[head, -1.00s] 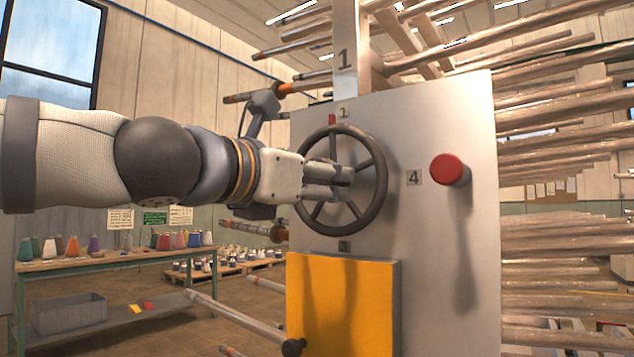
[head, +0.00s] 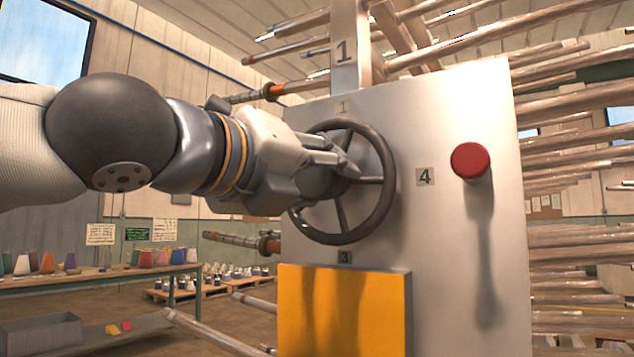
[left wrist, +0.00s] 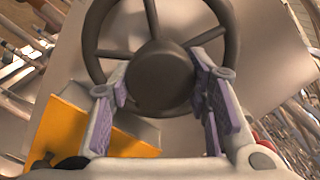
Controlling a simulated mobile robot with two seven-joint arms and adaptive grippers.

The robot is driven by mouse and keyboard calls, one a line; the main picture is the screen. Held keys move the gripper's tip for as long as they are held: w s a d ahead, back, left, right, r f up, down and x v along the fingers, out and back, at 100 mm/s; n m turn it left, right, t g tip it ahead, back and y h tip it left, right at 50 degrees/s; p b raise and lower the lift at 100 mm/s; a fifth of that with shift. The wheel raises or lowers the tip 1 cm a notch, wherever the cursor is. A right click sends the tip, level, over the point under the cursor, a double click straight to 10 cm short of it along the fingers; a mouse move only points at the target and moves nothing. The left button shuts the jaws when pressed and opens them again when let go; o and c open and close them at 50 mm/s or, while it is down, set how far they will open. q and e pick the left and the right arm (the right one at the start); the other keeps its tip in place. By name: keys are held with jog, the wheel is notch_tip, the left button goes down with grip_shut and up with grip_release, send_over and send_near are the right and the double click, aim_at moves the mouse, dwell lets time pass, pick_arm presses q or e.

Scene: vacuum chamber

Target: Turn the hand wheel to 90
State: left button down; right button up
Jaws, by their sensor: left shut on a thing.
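A dark hand wheel (head: 386,205) with a round hub and several spokes stands upright on the grey panel (head: 470,260). Its rim also shows in the left wrist view (left wrist: 233,40). My left gripper (head: 345,172) comes in from the left, with its fingers inside the rim. In the left wrist view my left gripper (left wrist: 162,85) has its purple pads on either side of the hub (left wrist: 158,72), shut on it. Numbers 1 (head: 344,107), 4 (head: 425,176) and 3 (head: 345,257) are marked around the wheel. The wheel's left side is partly hidden by my gripper. My right gripper is not in view.
A red knob (head: 470,160) sticks out right of the wheel. A yellow block (head: 345,315) juts out below it. Many long rods (head: 580,240) stick out behind the panel at right.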

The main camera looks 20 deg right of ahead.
pick_arm(q)
jog(key=n, duration=0.3)
jog(key=shift+n, duration=0.3)
jog(key=shift+s+r+n+b, duration=0.15)
jog(key=shift+n+b, duration=0.25)
jog(key=shift+n, duration=1.5)
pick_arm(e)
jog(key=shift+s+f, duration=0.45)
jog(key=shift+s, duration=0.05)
pick_arm(q)
jog(key=shift+n, duration=0.3)
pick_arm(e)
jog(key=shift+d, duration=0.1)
pick_arm(q)
jog(key=c, duration=0.8)
grip_release()
jog(key=v, duration=1.2)
